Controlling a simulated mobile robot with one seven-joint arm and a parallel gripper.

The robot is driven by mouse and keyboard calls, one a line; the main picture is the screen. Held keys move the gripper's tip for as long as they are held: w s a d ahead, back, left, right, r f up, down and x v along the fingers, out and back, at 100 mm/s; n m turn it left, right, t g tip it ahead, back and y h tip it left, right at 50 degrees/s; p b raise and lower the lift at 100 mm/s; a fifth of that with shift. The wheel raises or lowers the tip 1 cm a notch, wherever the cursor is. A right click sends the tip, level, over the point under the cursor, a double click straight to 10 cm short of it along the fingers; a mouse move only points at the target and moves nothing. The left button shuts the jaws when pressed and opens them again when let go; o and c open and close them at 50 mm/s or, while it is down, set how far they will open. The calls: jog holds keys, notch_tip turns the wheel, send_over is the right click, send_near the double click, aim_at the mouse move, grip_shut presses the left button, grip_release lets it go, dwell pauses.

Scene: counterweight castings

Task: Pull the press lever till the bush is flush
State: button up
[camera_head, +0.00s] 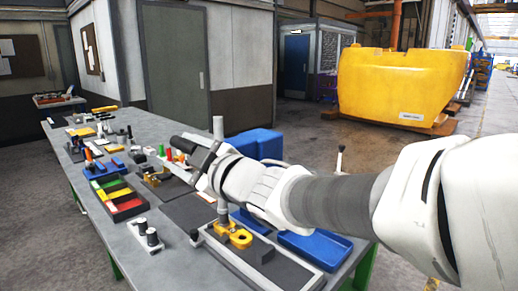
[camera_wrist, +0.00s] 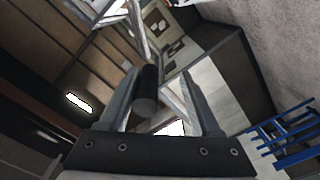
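In the head view the press has an upright grey column (camera_head: 218,127), partly hidden behind my gripper and arm. A yellow part (camera_head: 239,237) sits on its base (camera_head: 262,262). My gripper (camera_head: 190,148) is above the table beside the column. In the wrist view my gripper (camera_wrist: 160,84) has its fingers apart. A dark cylindrical bar (camera_wrist: 147,92), which looks like a lever grip, shows between them, nearer the left finger, with a gap to the right one. I cannot tell whether it touches the left finger. I cannot make out the bush or whether it is flush.
The grey workbench (camera_head: 172,246) holds a bin with coloured compartments (camera_head: 113,194), small parts, a blue box (camera_head: 257,144) and a blue tray (camera_head: 313,247). A black-knobbed stalk (camera_head: 340,152) stands beyond my arm. A large yellow casting (camera_head: 400,82) is behind; the floor at left is clear.

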dwell(0.3)
jog(key=shift+d+r, duration=0.1)
jog(key=shift+d, duration=0.05)
jog(key=p+v, duration=0.2)
jog(key=v, duration=1.5)
jog(key=shift+s, duration=0.1)
jog(key=w+d+m+t+h+p, duration=0.3)
jog(key=w+d+m+h+p, duration=0.15)
jog(key=d+m+h, duration=0.9)
jog(key=s+d+f+m+g+p, duration=0.1)
jog(key=s+f+m+g, duration=0.1)
jog(key=s+f+g, duration=0.2)
jog(key=s+d+f+m+g+p, duration=0.1)
jog(key=s+d+f+m+g, duration=0.1)
jog(key=s, duration=0.6)
notch_tip(320, 180, down, 2)
jog(key=m+g, duration=0.1)
jog(key=g, duration=0.2)
jog(key=shift+d+f+p, duration=0.15)
jog(key=shift+d+p, duration=0.15)
jog(key=shift+p, duration=0.1)
